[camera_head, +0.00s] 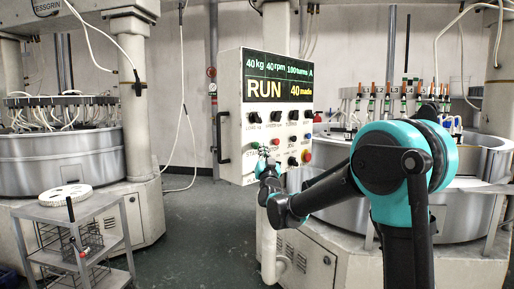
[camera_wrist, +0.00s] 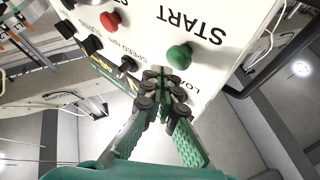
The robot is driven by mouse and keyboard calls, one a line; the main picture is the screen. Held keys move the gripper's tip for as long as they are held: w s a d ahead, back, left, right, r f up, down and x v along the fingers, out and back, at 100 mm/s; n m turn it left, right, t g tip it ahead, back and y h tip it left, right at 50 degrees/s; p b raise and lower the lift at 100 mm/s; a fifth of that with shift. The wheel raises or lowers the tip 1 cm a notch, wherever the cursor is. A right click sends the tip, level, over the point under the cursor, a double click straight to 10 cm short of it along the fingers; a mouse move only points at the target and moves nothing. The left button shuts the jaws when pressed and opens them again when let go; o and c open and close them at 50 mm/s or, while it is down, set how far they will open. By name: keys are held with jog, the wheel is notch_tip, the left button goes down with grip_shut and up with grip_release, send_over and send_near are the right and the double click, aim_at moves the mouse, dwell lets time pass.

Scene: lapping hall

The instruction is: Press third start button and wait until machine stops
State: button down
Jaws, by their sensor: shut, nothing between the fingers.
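A white control panel (camera_head: 228,85) hangs in the middle of the head view. Its lit display (camera_head: 279,78) reads RUN, 40 kg, 40 rpm and 40 made. A green button (camera_wrist: 180,55) labelled START shows upside down in the wrist view, with a red button (camera_wrist: 109,20) to its left. My gripper (camera_wrist: 163,80) is shut and empty, with its fingertips close to the panel face and just beside the green button. I cannot tell whether they touch the panel. In the head view my gripper (camera_head: 264,160) is at the panel's lower left, partly covering the buttons there.
Large round machines stand on both sides, the left one with a metal tub (camera_head: 60,160) and the right one behind my arm. A grey cart (camera_head: 108,201) with a white disc stands at lower left. Black knobs (camera_wrist: 127,65) sit near my fingers. Green floor (camera_head: 195,235) is clear in the middle.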

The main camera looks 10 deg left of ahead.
jog(key=s+d, duration=0.1)
jog(key=d, duration=0.1)
jog(key=s+d, duration=0.2)
dwell(0.7)
jog(key=shift+f, duration=0.1)
dwell(0.5)
jog(key=s+d+f+n+g+h, duration=0.1)
jog(key=s+d+f+g, duration=0.3)
jog(key=f, duration=0.4)
jog(key=s+d+f+g+h, duration=0.1)
jog(key=s+d+f+g, duration=0.2)
jog(key=d+f, duration=0.4)
jog(key=s+d+f+n+g+h, duration=0.1)
jog(key=s+d+f+g, duration=0.25)
jog(key=f, duration=0.65)
jog(key=s+d+f+g+h, duration=0.1)
jog(key=s+d+f+g, duration=0.1)
jog(key=s+d+f, duration=0.2)
jog(key=s+d+f+m+g+h, duration=0.1)
jog(key=s+d+f+g, duration=0.2)
jog(key=s, duration=1)
jog(key=s+d+f+m+g+h, duration=0.1)
jog(key=s+d+f+g, duration=0.2)
jog(key=s+d+f, duration=0.3)
notch_tip(320, 180, down, 5)
jog(key=s, duration=0.3)
jog(key=shift+d+f+h, duration=0.15)
jog(key=shift+f+h, duration=0.05)
jog(key=shift+h, duration=0.1)
